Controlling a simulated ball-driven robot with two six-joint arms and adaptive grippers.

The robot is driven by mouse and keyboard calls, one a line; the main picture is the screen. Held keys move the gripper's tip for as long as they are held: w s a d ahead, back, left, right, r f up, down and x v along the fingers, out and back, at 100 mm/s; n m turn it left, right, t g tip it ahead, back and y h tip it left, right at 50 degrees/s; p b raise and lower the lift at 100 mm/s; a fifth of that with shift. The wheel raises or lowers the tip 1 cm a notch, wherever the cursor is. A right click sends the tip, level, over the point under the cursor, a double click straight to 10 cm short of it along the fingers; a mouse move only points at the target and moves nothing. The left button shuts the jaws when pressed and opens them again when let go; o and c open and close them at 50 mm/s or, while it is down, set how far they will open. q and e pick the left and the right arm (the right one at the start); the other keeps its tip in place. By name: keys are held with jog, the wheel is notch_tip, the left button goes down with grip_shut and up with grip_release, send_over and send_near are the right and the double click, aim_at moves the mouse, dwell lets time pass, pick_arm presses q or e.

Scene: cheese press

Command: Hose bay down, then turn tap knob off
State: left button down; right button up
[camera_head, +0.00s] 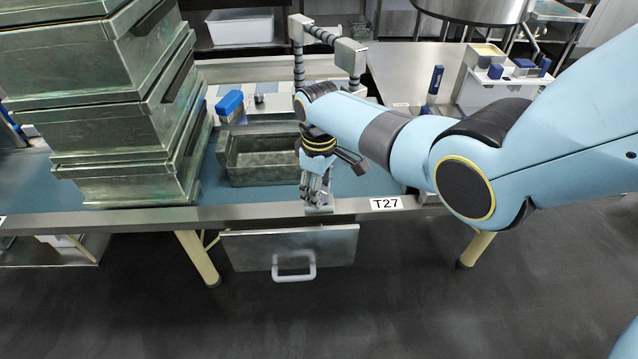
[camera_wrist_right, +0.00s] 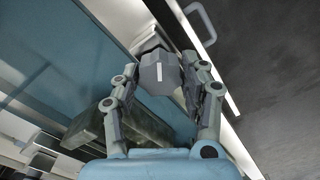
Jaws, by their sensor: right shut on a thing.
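My right gripper (camera_head: 316,188) points down at the front edge of the table. In the right wrist view its fingers (camera_wrist_right: 160,85) are shut on a grey faceted knob (camera_wrist_right: 157,74) with a white line on its face. In the head view the knob is mostly hidden by the gripper. A grey ribbed hose (camera_head: 298,62) on a bent stand, with a grey block, rises behind my right forearm, which hides its lower part. My left gripper is not in view.
Lidded metal boxes (camera_head: 110,130) are stacked at the left. The open metal bin (camera_head: 232,160) stands beside my gripper, with a blue-topped item (camera_head: 229,102) behind it.

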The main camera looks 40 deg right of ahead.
jog(key=m+p, duration=0.1)
jog(key=m, duration=0.2)
jog(key=shift+r, duration=0.1)
jog(key=m+p, duration=0.1)
jog(key=m, duration=0.1)
jog(key=shift+m, duration=0.3)
jog(key=m+p, duration=0.1)
jog(key=m, duration=0.4)
jog(key=shift+m, duration=0.4)
jog(key=o, duration=1.1)
jog(key=shift+o, duration=0.2)
notch_tip(320, 180, up, 12)
